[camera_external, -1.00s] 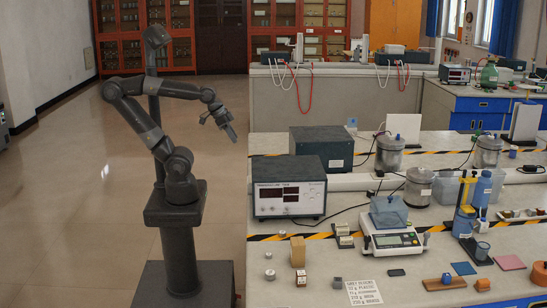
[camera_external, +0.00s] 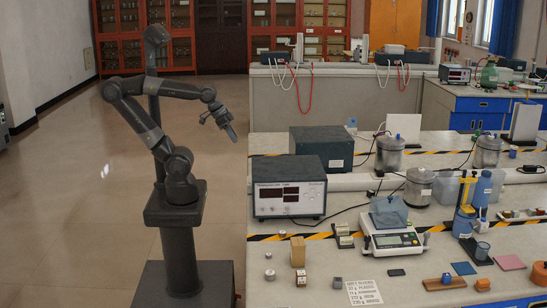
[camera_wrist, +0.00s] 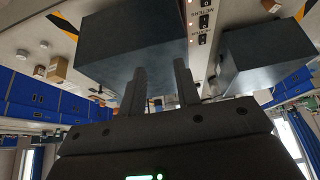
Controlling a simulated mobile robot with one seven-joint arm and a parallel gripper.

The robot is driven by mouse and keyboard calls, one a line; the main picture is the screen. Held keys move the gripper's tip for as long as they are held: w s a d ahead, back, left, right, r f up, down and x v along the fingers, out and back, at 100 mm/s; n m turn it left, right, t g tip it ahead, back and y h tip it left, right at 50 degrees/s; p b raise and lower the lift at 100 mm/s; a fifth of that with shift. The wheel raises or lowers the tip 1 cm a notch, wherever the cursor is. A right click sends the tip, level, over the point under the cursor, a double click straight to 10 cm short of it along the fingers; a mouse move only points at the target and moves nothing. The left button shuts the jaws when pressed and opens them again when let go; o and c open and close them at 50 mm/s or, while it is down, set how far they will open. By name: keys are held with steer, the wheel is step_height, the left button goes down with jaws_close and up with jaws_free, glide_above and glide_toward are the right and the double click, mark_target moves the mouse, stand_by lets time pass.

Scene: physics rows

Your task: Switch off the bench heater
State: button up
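No object that I can clearly identify as the bench heater shows. In the wrist view, a row of black rocker switches (camera_wrist: 203,21) sits on a pale panel between two dark boxes. Small reddish lights show along the row. My gripper (camera_wrist: 159,66) has its two fingers apart with nothing between them. In the external view my gripper (camera_external: 228,127) hangs in the air left of the bench, apart from everything. The switches cannot be made out there.
A dark-topped meter box (camera_external: 289,187) stands at the bench's near left, with another dark box (camera_external: 321,147) behind it. The floor (camera_external: 75,200) left of my base is clear.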

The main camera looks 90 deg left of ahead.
steer(key=shift+w, duration=0.25)
steer(key=shift+c, duration=0.7)
steer(key=shift+g, duration=0.3)
steer(key=w, duration=0.2)
steer(key=w+a, duration=0.1)
steer(key=w, duration=0.2)
steer(key=shift+w+a, duration=0.3)
steer(key=shift+a, duration=0.05)
jaws_close()
steer(key=w+a+f, duration=0.4)
steer(key=w+a, duration=0.1)
steer(key=w, duration=0.3)
steer(key=w+a+f+g, duration=0.1)
steer(key=w+a+f, duration=0.3)
steer(key=w, duration=0.5)
steer(key=shift+w+a+f, duration=0.15)
steer(key=shift+a+f, duration=0.2)
steer(key=shift+a, duration=0.65)
